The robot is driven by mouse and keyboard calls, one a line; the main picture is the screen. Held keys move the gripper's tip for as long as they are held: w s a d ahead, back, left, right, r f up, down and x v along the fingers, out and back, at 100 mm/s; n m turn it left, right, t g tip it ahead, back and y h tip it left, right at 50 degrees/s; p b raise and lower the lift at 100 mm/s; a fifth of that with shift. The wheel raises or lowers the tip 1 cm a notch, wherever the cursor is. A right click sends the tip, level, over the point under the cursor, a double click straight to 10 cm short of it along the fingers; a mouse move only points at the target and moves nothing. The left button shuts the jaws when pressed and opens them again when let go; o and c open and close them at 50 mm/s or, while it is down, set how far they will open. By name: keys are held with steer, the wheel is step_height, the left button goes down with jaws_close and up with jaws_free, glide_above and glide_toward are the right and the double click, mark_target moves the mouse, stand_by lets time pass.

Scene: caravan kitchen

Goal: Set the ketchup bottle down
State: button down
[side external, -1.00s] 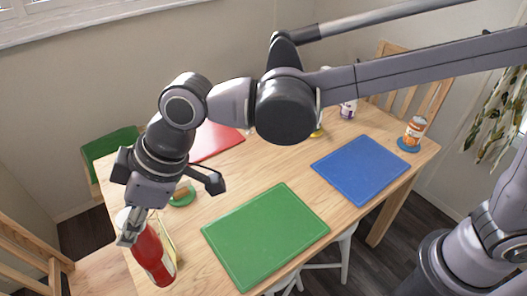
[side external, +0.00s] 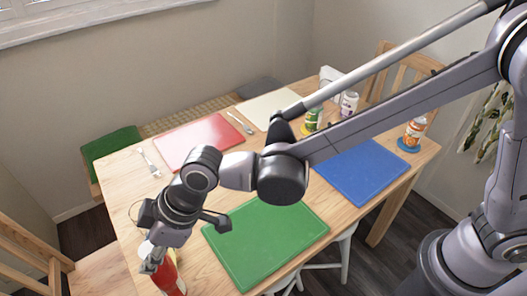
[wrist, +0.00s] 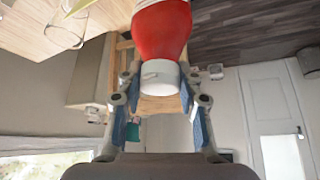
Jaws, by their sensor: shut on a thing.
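The ketchup bottle is red with a white cap. In the side view the bottle (side external: 174,280) is at the bottom edge, near the table's front left, with its lower part cut off. My gripper (side external: 156,258) is shut on its cap end from above. In the wrist view the red body (wrist: 162,30) fills the top middle, and the cap sits between the fingers of my gripper (wrist: 162,84). The wooden table (side external: 125,215) is partly hidden by my arm. I cannot tell whether the bottle's base touches anything.
A green mat (side external: 265,245) lies right of my gripper, a red mat (side external: 198,143) behind it and a blue mat (side external: 362,172) farther right. A green can (side external: 314,120), a white jar (side external: 348,104) and an orange-labelled can (side external: 413,134) stand toward the right. A wooden chair (side external: 30,255) is at left.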

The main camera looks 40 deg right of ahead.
steer(key=shift+f, duration=1.35)
steer(key=c, duration=0.9)
jaws_free()
steer(key=v, duration=1.2)
steer(key=w+d+r+m+t+h, duration=0.1)
steer(key=w+d+m, duration=0.1)
steer(key=d, duration=0.5)
steer(key=w+d+r+m+t, duration=0.1)
steer(key=d+m, duration=0.1)
steer(key=d, duration=0.4)
steer(key=s+d+f+m+h, duration=0.1)
steer(key=s+d+m, duration=0.1)
steer(key=d, duration=0.7)
steer(key=s+d+f+m+t+h, duration=0.1)
steer(key=d+m, duration=0.3)
steer(key=d, duration=0.5)
steer(key=s+d+f+m+t+h, duration=0.1)
steer(key=s+d+m+h, duration=0.1)
steer(key=d, duration=0.7)
steer(key=shift+s+d+f+m+h, duration=0.2)
steer(key=shift+s+d+m+h, duration=0.2)
steer(key=shift+m+h, duration=0.1)
